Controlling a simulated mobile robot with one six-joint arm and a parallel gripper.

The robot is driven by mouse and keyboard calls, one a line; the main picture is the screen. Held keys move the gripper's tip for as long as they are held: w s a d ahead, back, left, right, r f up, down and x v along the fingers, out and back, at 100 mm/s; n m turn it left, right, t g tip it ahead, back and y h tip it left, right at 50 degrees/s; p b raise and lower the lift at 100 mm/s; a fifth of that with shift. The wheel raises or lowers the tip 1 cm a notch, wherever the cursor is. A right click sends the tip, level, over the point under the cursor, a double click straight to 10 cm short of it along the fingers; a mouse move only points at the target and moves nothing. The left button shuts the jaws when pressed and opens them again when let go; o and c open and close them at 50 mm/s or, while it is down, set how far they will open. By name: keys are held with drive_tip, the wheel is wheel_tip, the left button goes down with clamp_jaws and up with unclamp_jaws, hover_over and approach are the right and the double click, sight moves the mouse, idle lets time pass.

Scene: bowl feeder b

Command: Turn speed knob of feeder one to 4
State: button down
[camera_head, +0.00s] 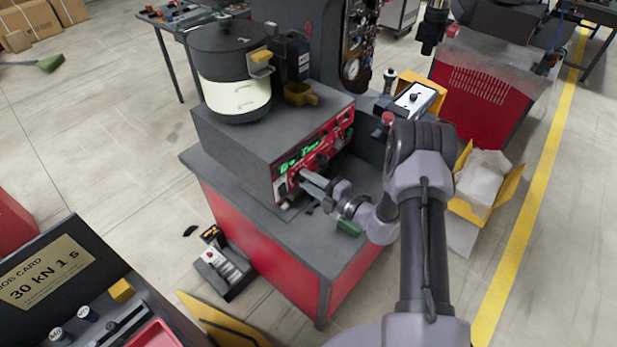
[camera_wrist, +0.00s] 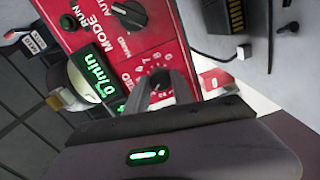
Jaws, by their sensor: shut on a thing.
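The feeder's red control panel (camera_head: 335,131) is on the front of a grey box under a round bowl (camera_head: 232,45). My gripper (camera_head: 303,177) reaches the lower left part of the panel from the right. In the wrist view, my gripper (camera_wrist: 160,84) has its two fingers on either side of the small dark speed knob (camera_wrist: 160,77) and is shut on it. White dial numerals surround the knob; the fingers hide part of the scale. I cannot read the pointer's setting. A green display (camera_wrist: 95,80) beside it ends in "0/min"; the rest is partly hidden.
A black mode knob (camera_wrist: 129,13) sits farther along the panel. In the head view, a yellow cup (camera_head: 301,95) projects above the box. Open floor lies to the left.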

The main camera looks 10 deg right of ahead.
drive_tip(key=shift+m+p, duration=0.5)
drive_tip(key=shift+m, duration=1.3)
drive_tip(key=c, duration=1.1)
unclamp_jaws()
drive_tip(key=v, duration=0.8)
drive_tip(key=p+v, duration=0.1)
drive_tip(key=v, duration=0.8)
drive_tip(key=shift+s+d+f, duration=0.1)
drive_tip(key=shift+d+f, duration=0.1)
drive_tip(key=shift+d, duration=0.1)
